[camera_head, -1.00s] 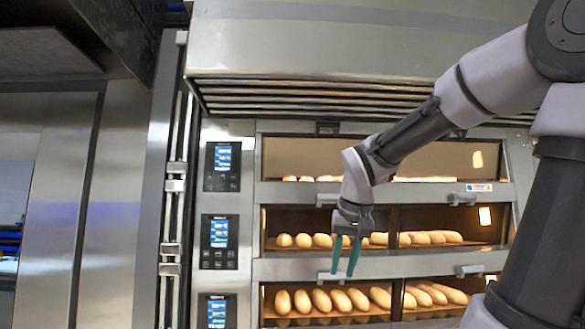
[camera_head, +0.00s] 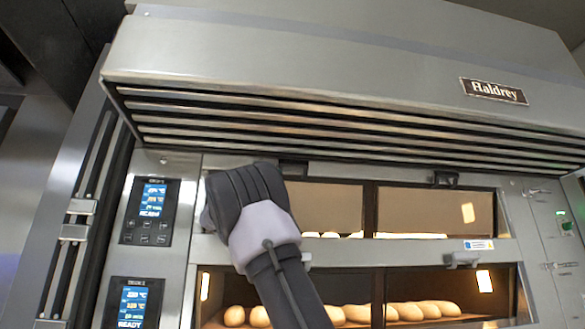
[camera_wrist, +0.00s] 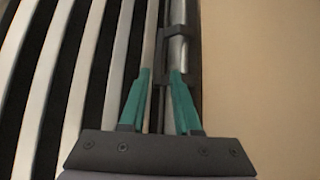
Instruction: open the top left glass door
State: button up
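The top left glass door (camera_head: 335,205) is the left pane of the upper oven deck. It looks closed, and bread shows behind its lower edge. In the head view my wrist covers its left part and hides my fingers. A dark handle bracket (camera_head: 292,168) sits at its top edge, under the hood. In the wrist view my gripper (camera_wrist: 160,75) has its two green fingers apart. The pane (camera_wrist: 265,90) fills the right side.
The slatted hood (camera_head: 340,125) overhangs the door's top edge closely; its slats (camera_wrist: 45,90) fill the wrist view's left. The top right door (camera_head: 430,210) is beside it. A lower deck (camera_head: 350,285) holds loaves. Control panels (camera_head: 150,210) stand at left.

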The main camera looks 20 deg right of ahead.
aim_at(292, 166)
jog(key=x, duration=1)
jog(key=shift+d+r, duration=0.15)
grip_shut()
dwell(1.1)
